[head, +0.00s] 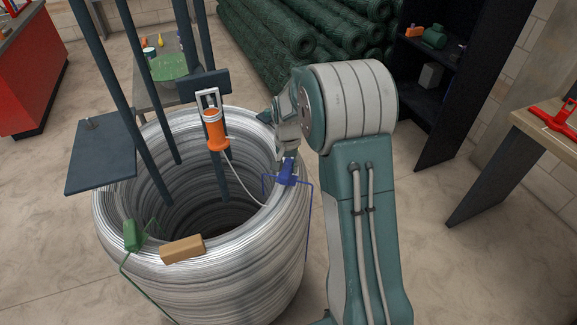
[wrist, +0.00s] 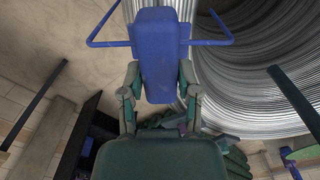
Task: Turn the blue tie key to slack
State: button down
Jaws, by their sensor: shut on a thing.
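The blue tie key (head: 287,172) sits on the top rim of the big wire coil (head: 150,270), on its right side, with thin blue rods running out from it to both sides. In the wrist view the blue key (wrist: 159,50) is large, with a rod on each side. My gripper (head: 288,150) reaches down to it from above. In the wrist view my gripper (wrist: 161,90) has one finger on each side of the key's lower part, shut on it. How far the key is turned is hard to tell.
A green key (head: 133,235) and a tan block (head: 183,249) are on the coil's near rim. An orange cylinder (head: 215,128) hangs on a post over the coil's hollow. Dark upright posts (head: 110,90) and a dark plate (head: 101,153) stand at left. A bench (head: 550,135) is at right.

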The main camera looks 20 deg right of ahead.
jog(key=n, duration=0.4)
jog(key=shift+w+a+n, duration=0.15)
jog(key=shift+a+n, duration=0.1)
jog(key=shift+n, duration=0.05)
jog(key=shift+a+n, duration=0.2)
jog(key=shift+n, duration=2.1)
jog(key=shift+c, duration=1.6)
grip_release()
notch_tip(320, 180, up, 12)
jog(key=shift+w+f, duration=0.1)
